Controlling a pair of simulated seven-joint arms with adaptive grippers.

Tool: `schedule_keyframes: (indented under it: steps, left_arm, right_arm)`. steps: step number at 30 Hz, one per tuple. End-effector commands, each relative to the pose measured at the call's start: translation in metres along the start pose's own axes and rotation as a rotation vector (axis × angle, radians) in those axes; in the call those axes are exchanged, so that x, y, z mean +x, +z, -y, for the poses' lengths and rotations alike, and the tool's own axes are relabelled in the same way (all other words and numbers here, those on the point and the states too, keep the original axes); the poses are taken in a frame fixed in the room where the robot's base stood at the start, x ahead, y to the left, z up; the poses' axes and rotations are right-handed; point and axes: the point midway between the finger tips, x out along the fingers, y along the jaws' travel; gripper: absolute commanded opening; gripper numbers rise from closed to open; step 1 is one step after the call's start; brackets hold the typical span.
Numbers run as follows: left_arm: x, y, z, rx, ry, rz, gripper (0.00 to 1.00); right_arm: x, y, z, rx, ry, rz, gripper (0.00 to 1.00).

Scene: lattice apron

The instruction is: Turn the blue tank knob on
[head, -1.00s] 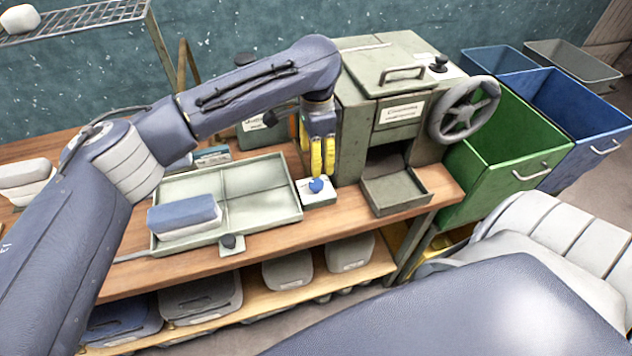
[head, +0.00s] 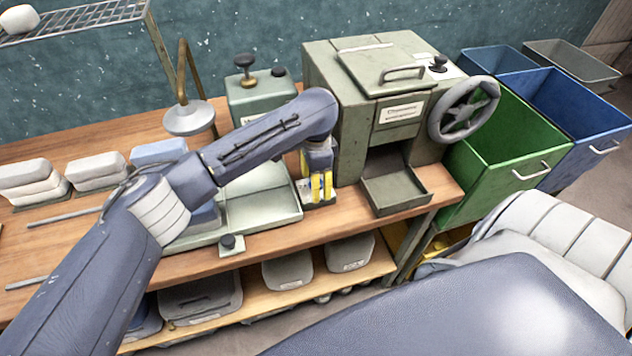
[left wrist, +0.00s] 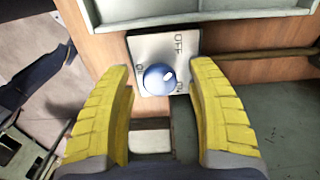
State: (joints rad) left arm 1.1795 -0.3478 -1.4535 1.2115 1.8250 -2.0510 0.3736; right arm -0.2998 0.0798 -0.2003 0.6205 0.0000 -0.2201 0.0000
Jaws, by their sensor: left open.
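The blue tank knob (left wrist: 159,79) sits on a pale square plate (left wrist: 150,46) at the table's front edge. The plate is marked OFF at the top right, with smaller, partly unclear letters at the left and lower right. A white mark on the knob points to its right side. My left gripper (left wrist: 162,72) is open, with its yellow fingers either side of the knob and a gap on each side. In the head view the left gripper (head: 320,188) covers the knob. My right gripper is out of view.
A green tray (head: 262,212) lies left of the plate, partly behind my left arm. A grey-green machine (head: 330,95) with a handwheel (head: 463,108) and an open drawer (head: 398,190) stands close on the right. A green bin (head: 510,150) stands beyond.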

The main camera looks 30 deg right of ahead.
Motion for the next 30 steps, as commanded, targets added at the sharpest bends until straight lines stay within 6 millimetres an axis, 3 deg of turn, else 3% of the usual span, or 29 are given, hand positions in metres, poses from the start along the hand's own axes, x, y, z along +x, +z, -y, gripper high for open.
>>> schedule_keyframes:
  steps: [5,20,30]
  left_arm:
    - [-0.0001,-0.0001,-0.0001,0.000,0.000,0.000,0.58]
    - [-0.0002,0.0000,0.0000,0.000,0.000,0.000,0.00]
    - [-0.0001,0.0004,0.0002,0.045,0.000,0.001,0.00]
  right_arm:
    - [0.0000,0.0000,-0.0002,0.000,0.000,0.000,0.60]
    - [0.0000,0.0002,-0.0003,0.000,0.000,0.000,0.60]
    - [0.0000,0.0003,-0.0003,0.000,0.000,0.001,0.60]
